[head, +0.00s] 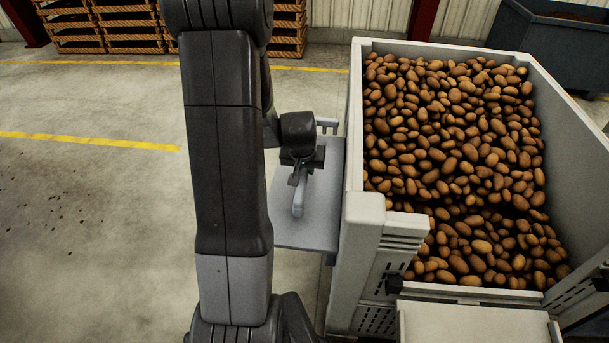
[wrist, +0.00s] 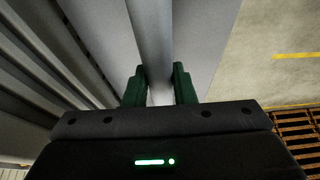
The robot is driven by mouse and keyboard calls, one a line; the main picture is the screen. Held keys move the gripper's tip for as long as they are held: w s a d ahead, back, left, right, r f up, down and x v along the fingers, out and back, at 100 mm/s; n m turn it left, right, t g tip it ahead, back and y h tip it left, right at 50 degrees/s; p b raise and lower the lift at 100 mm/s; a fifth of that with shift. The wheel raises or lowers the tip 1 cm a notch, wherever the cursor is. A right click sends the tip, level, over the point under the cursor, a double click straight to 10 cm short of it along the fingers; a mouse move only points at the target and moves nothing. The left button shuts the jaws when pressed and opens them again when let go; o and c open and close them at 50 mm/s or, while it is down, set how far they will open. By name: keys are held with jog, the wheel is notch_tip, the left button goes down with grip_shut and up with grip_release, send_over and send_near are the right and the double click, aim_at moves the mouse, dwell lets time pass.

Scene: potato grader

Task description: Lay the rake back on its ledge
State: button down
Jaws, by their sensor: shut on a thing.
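My gripper (head: 301,165) is over the grey ledge (head: 325,205), which stands along the left side of the potato bin. In the wrist view the green fingers (wrist: 159,88) are shut on the rake's grey bar (wrist: 152,45), which runs away between them. The flat ledge also shows below the bar in the wrist view (wrist: 207,35). I cannot tell whether the rake touches the ledge.
The grey bin (head: 354,160) full of potatoes (head: 450,150) stands right beside the ledge, its wall rising above it. Wooden crates (head: 110,25) stand at the back.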

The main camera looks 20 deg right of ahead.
jog(key=shift+f, duration=1.4)
jog(key=shift+f+b, duration=0.2)
jog(key=shift+b, duration=0.2)
jog(key=c, duration=1.2)
grip_release()
jog(key=shift+r, duration=0.1)
jog(key=shift+r+p, duration=0.3)
jog(key=shift+r, duration=0.15)
jog(key=v, duration=1.1)
jog(key=shift+s+a+r+p, duration=0.15)
jog(key=shift+p, duration=0.25)
